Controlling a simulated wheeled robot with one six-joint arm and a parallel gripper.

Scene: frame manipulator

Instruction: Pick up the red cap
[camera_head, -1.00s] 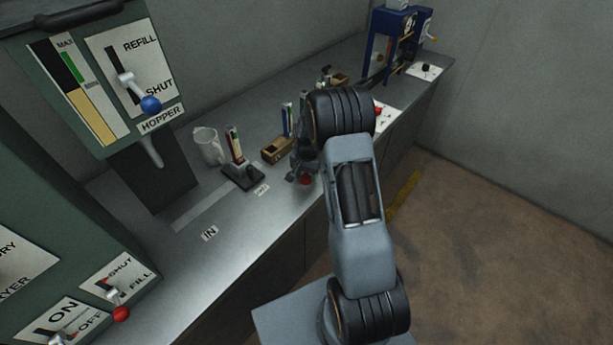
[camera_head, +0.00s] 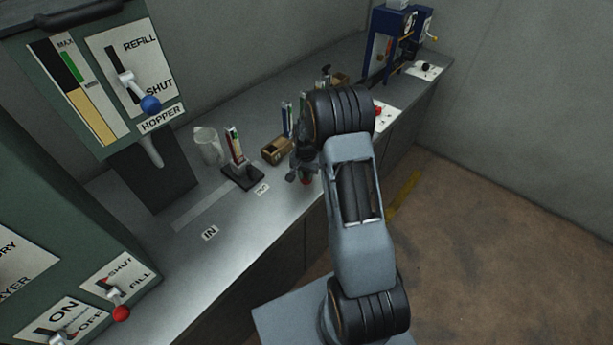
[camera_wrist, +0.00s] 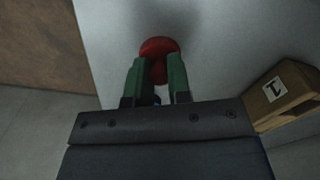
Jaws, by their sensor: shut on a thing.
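The red cap (camera_wrist: 158,46) shows in the wrist view between and just beyond the green fingertips of my gripper (camera_wrist: 157,66). It has a rounded red top and a narrower red part between the fingers. My gripper is shut on this narrower part. In the head view, my gripper (camera_head: 301,174) is at the front part of the grey bench, partly hidden behind my arm. I cannot tell whether the cap touches the bench.
A small open box (camera_head: 277,151) stands left of my gripper, and it also shows in the wrist view (camera_wrist: 284,96). A dark stand (camera_head: 243,176) and a pale jug (camera_head: 207,146) are further left. A blue machine (camera_head: 392,42) stands at the far end. The front bench near "IN" is clear.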

